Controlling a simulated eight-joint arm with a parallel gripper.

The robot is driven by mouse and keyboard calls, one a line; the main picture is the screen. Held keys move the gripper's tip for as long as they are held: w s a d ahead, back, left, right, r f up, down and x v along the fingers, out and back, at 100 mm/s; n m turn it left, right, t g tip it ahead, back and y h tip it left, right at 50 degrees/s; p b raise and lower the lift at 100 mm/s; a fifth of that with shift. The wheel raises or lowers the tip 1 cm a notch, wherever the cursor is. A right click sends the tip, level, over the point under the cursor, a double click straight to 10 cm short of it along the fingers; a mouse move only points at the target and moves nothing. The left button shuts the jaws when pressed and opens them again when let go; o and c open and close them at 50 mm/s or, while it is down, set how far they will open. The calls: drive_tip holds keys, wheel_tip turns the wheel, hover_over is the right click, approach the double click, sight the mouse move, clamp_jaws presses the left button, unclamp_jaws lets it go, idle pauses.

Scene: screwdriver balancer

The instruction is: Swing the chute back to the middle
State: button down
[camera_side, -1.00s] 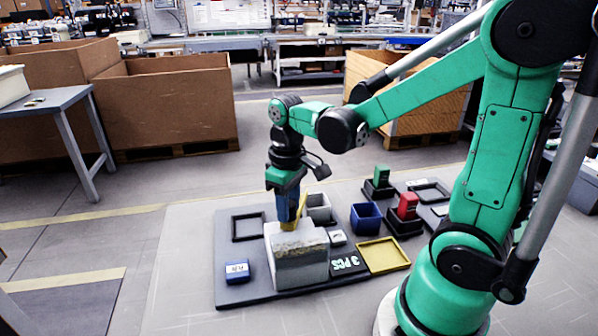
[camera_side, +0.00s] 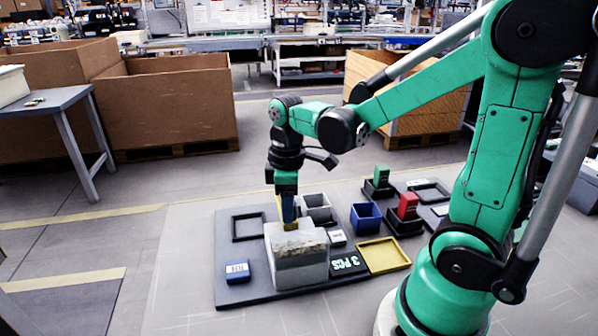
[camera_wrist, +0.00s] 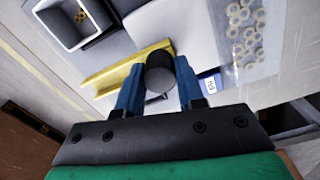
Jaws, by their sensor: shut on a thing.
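The yellow chute (camera_wrist: 125,69) is a straight channel that runs aslant past my gripper in the wrist view. In the side view only a little of the chute (camera_side: 290,225) shows below my fingers, at the back edge of the grey feeder block (camera_side: 300,272); the rest is hidden. My gripper (camera_wrist: 159,82) has its two blue fingers shut on a dark round knob (camera_wrist: 160,73) beside the chute. In the side view my gripper (camera_side: 288,215) points down over the back of the feeder block.
A grey bin (camera_side: 317,203) stands just behind the feeder; the wrist view shows small brass-coloured pieces in it. A blue bin (camera_side: 365,217), yellow tray (camera_side: 383,255), black frame (camera_side: 248,227) and blue labelled block (camera_side: 237,272) surround it. Pale rings (camera_wrist: 243,30) lie on the feeder.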

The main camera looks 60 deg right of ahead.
drive_tip(key=c, duration=0.5)
unclamp_jaws()
drive_tip(key=shift+c, duration=0.2)
drive_tip(key=shift+r, duration=0.1)
drive_tip(key=shift+r, duration=2.7)
drive_tip(key=a+m+t, duration=0.3)
drive_tip(key=m+t, duration=0.1)
drive_tip(key=a+m+t, duration=0.1)
drive_tip(key=a+t, duration=0.1)
drive_tip(key=t, duration=0.1)
drive_tip(key=shift+s+a+f+m, duration=0.25)
drive_tip(key=shift+a+m, duration=0.05)
drive_tip(key=shift+m, duration=0.1)
